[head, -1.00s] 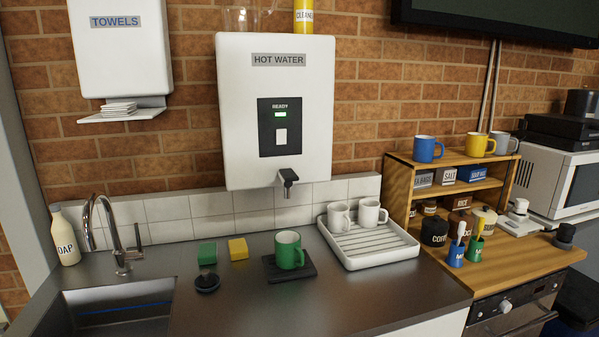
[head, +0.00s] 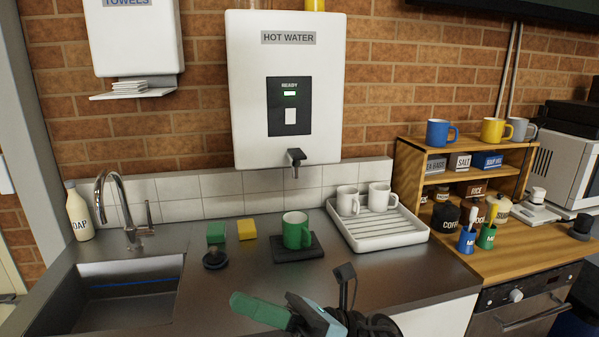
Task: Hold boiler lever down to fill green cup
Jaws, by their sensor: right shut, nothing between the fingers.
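The white hot water boiler (head: 330,90) hangs on the brick wall. Its black tap and lever (head: 296,157) stick out at the bottom, with nothing touching them. The green cup (head: 293,236) stands upright on a black drip mat (head: 285,255) on the counter, below the tap in the picture. Its inside is too small to read, and no water stream shows. My right gripper (head: 247,305) is at the bottom, in front of the cup and apart from it. Its green-tipped fingers point left, shut and empty. My left gripper is out of view.
A white drying rack (head: 400,238) with two white mugs stands right of the cup. Green and yellow sponges (head: 246,229) and a black round object (head: 215,259) lie to the left, beside the sink (head: 130,300). A wooden shelf (head: 410,180) with mugs stands right.

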